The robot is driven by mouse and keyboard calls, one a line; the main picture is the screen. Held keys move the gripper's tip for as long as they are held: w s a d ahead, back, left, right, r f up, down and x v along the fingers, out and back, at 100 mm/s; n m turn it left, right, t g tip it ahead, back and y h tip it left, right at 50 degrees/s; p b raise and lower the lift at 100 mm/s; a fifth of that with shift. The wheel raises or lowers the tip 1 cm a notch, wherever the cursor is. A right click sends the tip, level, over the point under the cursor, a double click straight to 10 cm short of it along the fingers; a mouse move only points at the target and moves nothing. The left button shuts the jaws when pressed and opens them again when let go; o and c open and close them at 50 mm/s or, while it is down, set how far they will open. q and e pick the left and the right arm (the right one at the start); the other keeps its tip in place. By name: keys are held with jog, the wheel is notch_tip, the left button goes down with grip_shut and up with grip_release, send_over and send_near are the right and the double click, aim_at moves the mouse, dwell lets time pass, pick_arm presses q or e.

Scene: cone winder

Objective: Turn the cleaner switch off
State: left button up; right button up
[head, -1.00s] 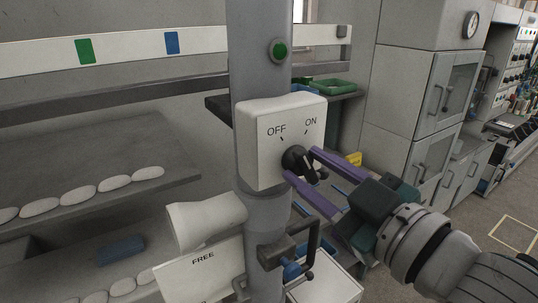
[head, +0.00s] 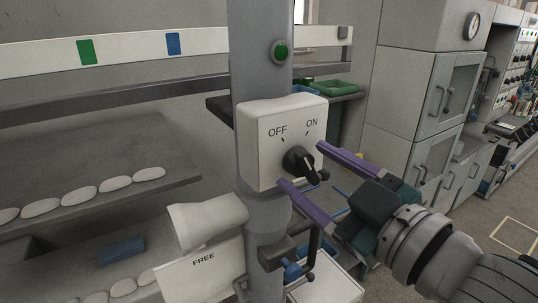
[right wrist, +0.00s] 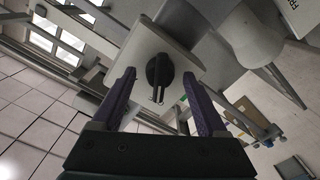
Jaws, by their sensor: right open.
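The cleaner switch is a white box (head: 258,150) on a grey post, marked OFF at upper left and ON at upper right. Its black rotary knob (head: 299,163) stands out from the front face; I cannot tell surely which mark its pointer faces. My right gripper (head: 299,165) has purple fingers, open, one on each side of the knob and apart from it. In the right wrist view the knob (right wrist: 159,70) shows between the spread fingers (right wrist: 160,87), in front of the white box (right wrist: 148,45). My left gripper is not in view.
A green button (head: 280,50) is on the post above the box. Below are a white funnel-like part (head: 207,220), a FREE sign (head: 212,275) and a blue-handled valve (head: 293,271). Shelves with white cocoon-like pieces (head: 78,197) lie left. Grey cabinets (head: 420,100) stand behind at right.

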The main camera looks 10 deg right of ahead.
jog(key=b+v, duration=0.3)
jog(key=v, duration=0.7)
dwell(0.4)
